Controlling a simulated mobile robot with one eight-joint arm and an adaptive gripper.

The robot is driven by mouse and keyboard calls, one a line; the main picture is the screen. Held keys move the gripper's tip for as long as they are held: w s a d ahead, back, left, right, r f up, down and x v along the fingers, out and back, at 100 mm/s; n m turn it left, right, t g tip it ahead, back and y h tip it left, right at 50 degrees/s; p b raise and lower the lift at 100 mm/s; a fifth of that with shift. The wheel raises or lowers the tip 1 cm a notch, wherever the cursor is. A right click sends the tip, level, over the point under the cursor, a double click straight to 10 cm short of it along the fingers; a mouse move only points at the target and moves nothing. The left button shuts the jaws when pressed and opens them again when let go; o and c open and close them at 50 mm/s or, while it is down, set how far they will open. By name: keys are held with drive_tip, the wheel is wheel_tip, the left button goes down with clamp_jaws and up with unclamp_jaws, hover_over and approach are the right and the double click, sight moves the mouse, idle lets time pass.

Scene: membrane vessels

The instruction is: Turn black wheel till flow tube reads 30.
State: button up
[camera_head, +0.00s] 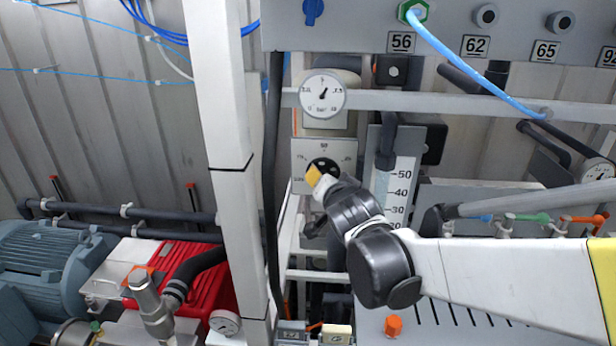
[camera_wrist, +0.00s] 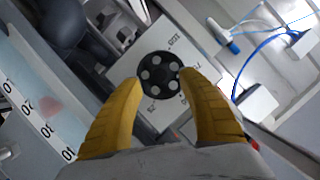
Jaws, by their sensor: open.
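The black wheel (camera_wrist: 158,66) is a round knob with several pale dots, on a white dial plate (camera_wrist: 183,55) with printed numbers. In the wrist view my gripper (camera_wrist: 159,80) is open, its yellow fingers on either side of the wheel's lower half; I cannot tell whether they touch it. In the head view the wheel (camera_head: 322,163) is partly hidden behind my gripper (camera_head: 314,177). The flow tube (camera_head: 403,165) stands right of the wheel, with 50, 40 and 30 readable; my arm covers its lower part. The tube's scale (camera_wrist: 30,105) also shows at left in the wrist view, with a blurred reddish spot; the reading is unclear.
A round pressure gauge (camera_head: 322,94) sits just above the dial plate. A white post (camera_head: 222,130) and a dark vertical hose (camera_head: 272,190) stand to the left. A grey rail (camera_head: 450,102) crosses above the tube. A blue hose (camera_head: 470,68) hangs from the upper panel.

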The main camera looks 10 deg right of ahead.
drive_tip(key=v, duration=0.8)
drive_tip(key=shift+s, duration=0.25)
